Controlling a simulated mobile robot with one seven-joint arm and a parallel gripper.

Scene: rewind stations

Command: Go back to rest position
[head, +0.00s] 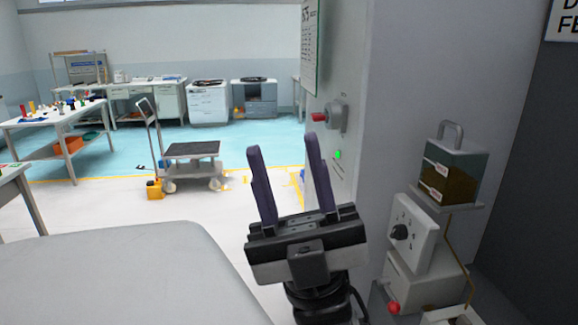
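My gripper (283,155) stands upright in the middle of the head view, with two long purple fingers pointing up. The fingers are spread apart with nothing between them. Behind the right finger is a tall grey cabinet or column (390,110) with a red-tipped switch (331,117) and a small green light (338,154) on its narrow side. My gripper appears in front of that side; I cannot tell the exact gap.
At the right, a handled container (452,170) stands on a small shelf above a box with a black knob (400,232) and a red button (394,307). A platform trolley (192,150) and a cluttered table (60,118) stand at left. Open floor lies between.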

